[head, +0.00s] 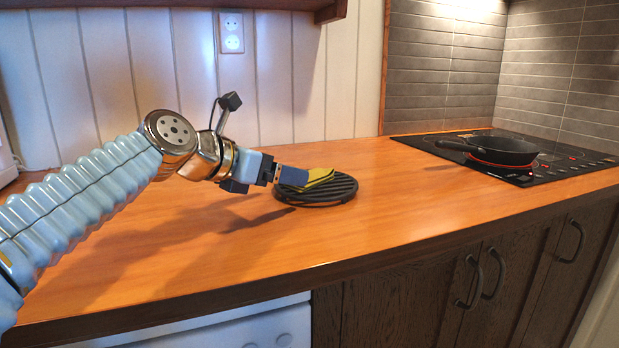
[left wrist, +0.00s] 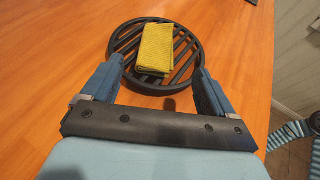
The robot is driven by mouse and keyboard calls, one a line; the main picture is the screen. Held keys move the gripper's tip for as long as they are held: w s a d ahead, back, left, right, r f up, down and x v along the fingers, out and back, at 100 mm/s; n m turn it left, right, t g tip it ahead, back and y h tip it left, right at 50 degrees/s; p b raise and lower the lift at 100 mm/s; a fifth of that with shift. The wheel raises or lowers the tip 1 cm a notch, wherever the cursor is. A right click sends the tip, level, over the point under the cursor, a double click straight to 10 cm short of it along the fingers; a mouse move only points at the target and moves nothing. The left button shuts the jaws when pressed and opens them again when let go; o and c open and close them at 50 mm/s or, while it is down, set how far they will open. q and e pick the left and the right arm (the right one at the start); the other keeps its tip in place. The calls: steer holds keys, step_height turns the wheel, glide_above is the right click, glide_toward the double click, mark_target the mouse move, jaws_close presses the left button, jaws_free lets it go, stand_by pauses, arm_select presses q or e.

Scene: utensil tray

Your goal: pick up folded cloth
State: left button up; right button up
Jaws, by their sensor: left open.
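The folded cloth (left wrist: 155,48) is yellow and lies on a round black slatted trivet (left wrist: 128,75). In the head view the cloth (head: 319,177) shows just past my left gripper's fingers, which hide part of it. The trivet (head: 335,194) sits on the wooden counter. My left gripper (left wrist: 160,77) is open, its two blue fingers apart on either side of the near end of the cloth. In the head view the left gripper (head: 297,178) reaches in from the left, low over the trivet. My right gripper is not in view.
A black frying pan (head: 503,150) stands on the black cooktop (head: 520,172) at the right. The wooden counter (head: 390,210) is clear around the trivet. A panelled wall with a power socket (head: 231,33) is behind, and dark cabinets are below the counter's front edge.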

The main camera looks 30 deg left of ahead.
arm_select(q)
steer(key=shift+f+x, duration=0.1)
steer(key=shift+x, duration=1.45)
steer(key=shift+f+x, duration=0.15)
steer(key=shift+x, duration=1.4)
steer(key=shift+a, duration=0.15)
steer(key=shift+c, duration=0.2)
steer(key=shift+f, duration=0.1)
steer(key=c, duration=1.1)
steer(key=shift+o, duration=0.2)
